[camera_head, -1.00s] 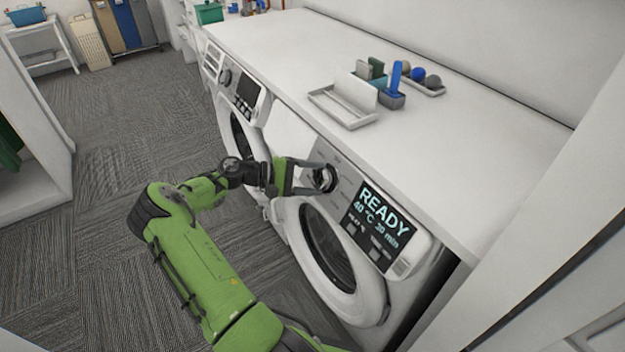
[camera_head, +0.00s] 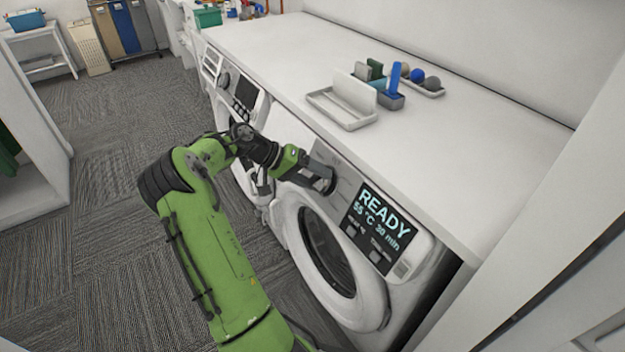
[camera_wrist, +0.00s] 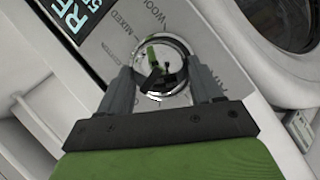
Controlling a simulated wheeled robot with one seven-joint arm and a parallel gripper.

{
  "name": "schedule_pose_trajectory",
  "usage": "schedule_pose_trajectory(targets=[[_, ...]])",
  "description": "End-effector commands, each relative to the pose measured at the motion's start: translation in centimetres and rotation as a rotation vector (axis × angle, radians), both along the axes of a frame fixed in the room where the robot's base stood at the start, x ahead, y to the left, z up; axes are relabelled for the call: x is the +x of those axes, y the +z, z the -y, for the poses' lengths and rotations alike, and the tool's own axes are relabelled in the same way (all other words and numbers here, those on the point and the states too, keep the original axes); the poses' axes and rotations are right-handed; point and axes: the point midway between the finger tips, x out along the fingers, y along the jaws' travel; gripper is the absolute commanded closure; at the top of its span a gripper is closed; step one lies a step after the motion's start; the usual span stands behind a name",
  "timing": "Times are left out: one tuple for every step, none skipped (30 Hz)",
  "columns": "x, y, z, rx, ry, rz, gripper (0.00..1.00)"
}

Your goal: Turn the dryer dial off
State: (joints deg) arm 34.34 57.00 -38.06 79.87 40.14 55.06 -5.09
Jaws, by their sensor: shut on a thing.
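The dryer dial shows in the wrist view as a shiny round knob (camera_wrist: 162,62) on a grey panel with printed words around it, "WOOL" and "MIXED" among them. My gripper (camera_wrist: 165,85) is shut on the dial, one finger on each side of its rim. In the head view my gripper (camera_head: 322,178) reaches the panel and hides most of the dial. The dryer's display (camera_head: 380,228) reads "READY 55 °C 30 min". I cannot read which setting the dial points to.
The dryer's round door (camera_head: 328,255) is closed below the panel. A second machine (camera_head: 238,95) stands to the left. The white counter (camera_head: 480,130) above holds a tray (camera_head: 340,112) and small items. Carpeted floor (camera_head: 110,220) is open at left.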

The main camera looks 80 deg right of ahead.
Motion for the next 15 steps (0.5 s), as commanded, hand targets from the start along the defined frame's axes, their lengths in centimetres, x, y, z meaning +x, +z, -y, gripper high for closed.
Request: schedule_pose_trajectory(targets=[[-0.02, -0.27, -0.08, -0.014, -0.015, 0.024, 0.66], [-0.04, -0.26, -0.09, -0.026, -0.024, 0.038, 0.66], [-0.04, -0.23, -0.1, -0.04, -0.035, 0.054, 0.66], [-0.04, -0.21, -0.1, -0.05, -0.043, 0.066, 0.66], [-0.05, -0.22, -0.11, -0.058, -0.049, 0.076, 0.66], [-0.05, -0.2, -0.11, -0.07, -0.059, 0.089, 0.66], [-0.06, -0.17, -0.11, -0.078, -0.064, 0.098, 0.66], [-0.08, -0.15, -0.11, -0.085, -0.07, 0.105, 0.66], [-0.1, -0.13, -0.11, -0.094, -0.077, 0.115, 0.66], [-0.11, -0.12, -0.1, -0.1, -0.081, 0.121, 0.66], [-0.13, -0.1, -0.1, -0.105, -0.085, 0.127, 0.66], [-0.14, -0.07, -0.1, -0.111, -0.09, 0.134, 0.66], [-0.13, -0.06, -0.1, -0.115, -0.093, 0.137, 0.66], [-0.13, -0.04, -0.1, -0.118, -0.095, 0.141, 0.66], [-0.14, -0.03, -0.11, -0.122, -0.097, 0.145, 0.66]])
